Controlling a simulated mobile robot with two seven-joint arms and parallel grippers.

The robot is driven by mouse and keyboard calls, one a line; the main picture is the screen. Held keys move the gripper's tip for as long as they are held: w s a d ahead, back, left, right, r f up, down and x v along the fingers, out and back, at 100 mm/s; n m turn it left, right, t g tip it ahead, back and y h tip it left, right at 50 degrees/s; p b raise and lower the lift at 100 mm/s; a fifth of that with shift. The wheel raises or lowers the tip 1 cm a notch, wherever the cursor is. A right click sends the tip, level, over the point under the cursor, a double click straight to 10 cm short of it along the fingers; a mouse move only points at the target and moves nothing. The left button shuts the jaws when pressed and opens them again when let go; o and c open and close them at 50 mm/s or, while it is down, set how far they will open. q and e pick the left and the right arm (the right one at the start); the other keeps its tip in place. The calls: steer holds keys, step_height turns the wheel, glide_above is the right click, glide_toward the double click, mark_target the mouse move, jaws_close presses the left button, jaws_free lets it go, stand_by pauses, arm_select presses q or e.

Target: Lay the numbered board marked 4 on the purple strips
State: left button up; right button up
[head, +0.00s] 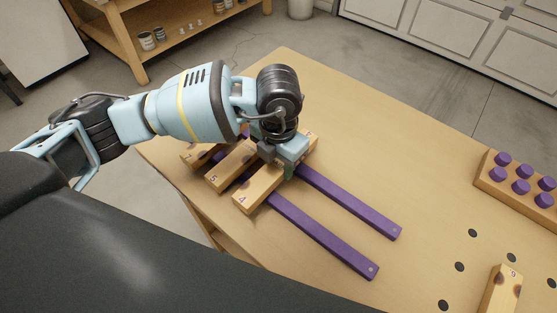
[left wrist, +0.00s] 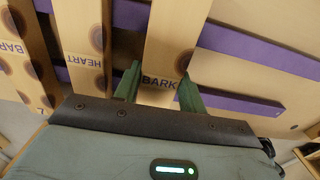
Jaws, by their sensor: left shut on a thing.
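The board marked 4 (head: 252,196) is pale wood and lies crosswise over the two purple strips (head: 340,199) (head: 328,241). Its end shows the word BARK in the left wrist view (left wrist: 175,35). My left gripper (head: 284,166) is shut on this board, one finger on each side of it; in the left wrist view the fingers (left wrist: 158,90) flank the BARK end. Whether the board touches the strips is hard to tell. The strips run under it and out to the lower right, bare there. My right gripper is not in view.
The board marked 5 (head: 226,172) and another board (head: 192,157) lie alongside to the left, with a narrow gap. A block with purple pegs (head: 490,183) and a board marked 9 (head: 499,292) are at the right, near several dark holes. The table's middle is clear.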

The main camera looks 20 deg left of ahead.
arm_select(q)
steer(key=shift+f, duration=0.6)
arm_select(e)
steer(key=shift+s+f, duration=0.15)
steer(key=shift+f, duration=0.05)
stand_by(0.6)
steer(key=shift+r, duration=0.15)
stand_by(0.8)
arm_select(q)
steer(key=o, duration=1.2)
steer(key=shift+c, duration=0.2)
steer(key=shift+f, duration=0.1)
steer(key=shift+r+p, duration=1.75)
steer(key=shift+r, duration=1.5)
steer(key=shift+r+p, duration=0.45)
steer(key=shift+r, duration=0.4)
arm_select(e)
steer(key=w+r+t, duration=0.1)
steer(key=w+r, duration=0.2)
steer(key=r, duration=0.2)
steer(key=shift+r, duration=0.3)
